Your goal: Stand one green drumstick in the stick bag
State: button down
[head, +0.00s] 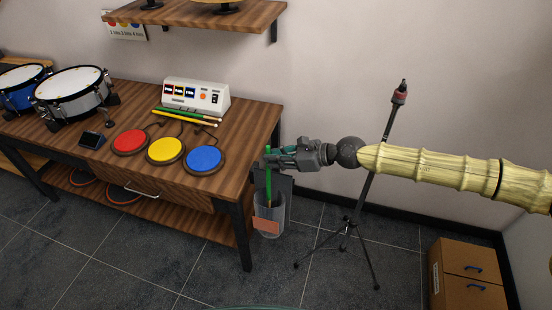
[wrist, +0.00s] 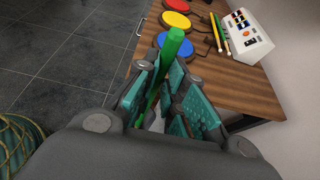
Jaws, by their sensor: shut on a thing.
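My gripper (head: 270,158) is shut on a green drumstick (head: 268,185), which hangs upright beside the table's right end. The stick also shows between the teal finger pads in the wrist view (wrist: 168,62).
The wooden table (head: 107,158) bears red, yellow and blue pads, a white control box (head: 197,96) and drums. Its right edge is close to the bag.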

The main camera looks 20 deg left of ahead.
jog(key=c, duration=1.4)
grip_release()
jog(key=v, duration=1.2)
jog(key=shift+s, duration=0.1)
